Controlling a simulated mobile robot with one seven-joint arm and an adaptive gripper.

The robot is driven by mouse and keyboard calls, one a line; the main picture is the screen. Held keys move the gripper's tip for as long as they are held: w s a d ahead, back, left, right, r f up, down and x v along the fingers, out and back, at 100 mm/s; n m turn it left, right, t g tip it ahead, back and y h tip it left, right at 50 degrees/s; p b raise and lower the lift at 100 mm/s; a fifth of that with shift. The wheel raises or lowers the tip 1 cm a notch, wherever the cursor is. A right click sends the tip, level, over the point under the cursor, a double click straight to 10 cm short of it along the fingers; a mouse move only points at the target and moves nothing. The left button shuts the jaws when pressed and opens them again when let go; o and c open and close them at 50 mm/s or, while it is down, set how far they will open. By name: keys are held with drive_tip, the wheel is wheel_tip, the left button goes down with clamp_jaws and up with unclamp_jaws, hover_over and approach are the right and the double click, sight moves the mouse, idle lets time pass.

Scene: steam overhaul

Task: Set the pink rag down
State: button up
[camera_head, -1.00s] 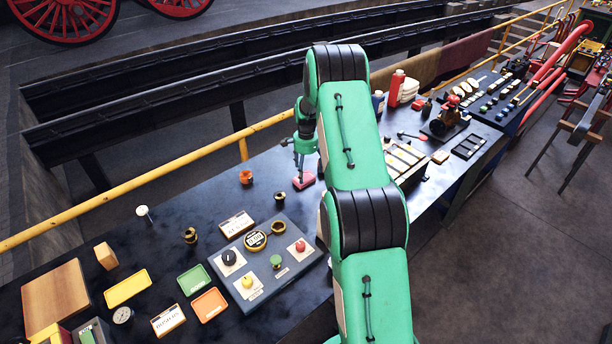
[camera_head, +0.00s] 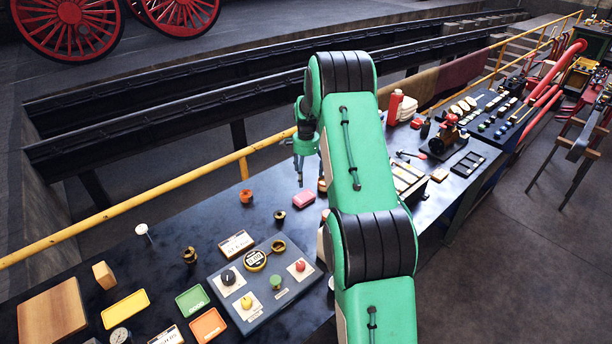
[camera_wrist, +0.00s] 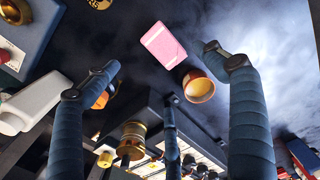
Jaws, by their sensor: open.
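The pink rag (camera_head: 303,199) is a small folded block lying flat on the dark bench top, right of an orange-brown cup. It also shows in the wrist view (camera_wrist: 163,45), at upper middle, beyond and between my fingertips. My gripper (camera_head: 299,172) is above the bench, above and slightly behind the rag in the head view. In the wrist view its dark wrapped fingers (camera_wrist: 160,68) are spread wide with nothing held between them. The gripper and the rag are apart.
An orange-brown cup (camera_head: 246,196) stands left of the rag; an orange cup (camera_wrist: 199,87) is close to it in the wrist view. A control panel (camera_head: 290,292) with knobs lies in front. A yellow rail (camera_head: 190,177) runs behind the bench. Bare bench lies around the rag.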

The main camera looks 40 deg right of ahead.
idle(0.3)
drive_tip(key=s+a+r+n+t, duration=0.1)
drive_tip(key=a+r+n, duration=0.1)
drive_tip(key=a+r, duration=0.6)
drive_tip(key=s+a+r+n, duration=0.2)
drive_tip(key=a+r, duration=0.3)
drive_tip(key=r, duration=0.4)
drive_tip(key=s+a+r+n+t, duration=0.1)
drive_tip(key=s+a+r+n, duration=0.1)
drive_tip(key=s+a+r, duration=0.4)
drive_tip(key=s+a+r+n+t, duration=0.1)
drive_tip(key=s+a+r+n, duration=0.2)
drive_tip(key=a+r, duration=0.45)
drive_tip(key=s+a+r+n+t, duration=0.1)
drive_tip(key=s+a+r+n, duration=0.35)
drive_tip(key=s+a, duration=0.85)
drive_tip(key=s+a+f+n, duration=0.1)
drive_tip(key=s+a+n, duration=0.1)
drive_tip(key=s, duration=0.6)
drive_tip(key=s+a+f+n+t, duration=0.1)
drive_tip(key=s+a+n, duration=0.1)
drive_tip(key=s, duration=0.6)
drive_tip(key=shift+a+t, duration=0.3)
drive_tip(key=shift+a, duration=0.55)
drive_tip(key=shift+f+n, duration=0.1)
drive_tip(key=shift+n, duration=0.15)
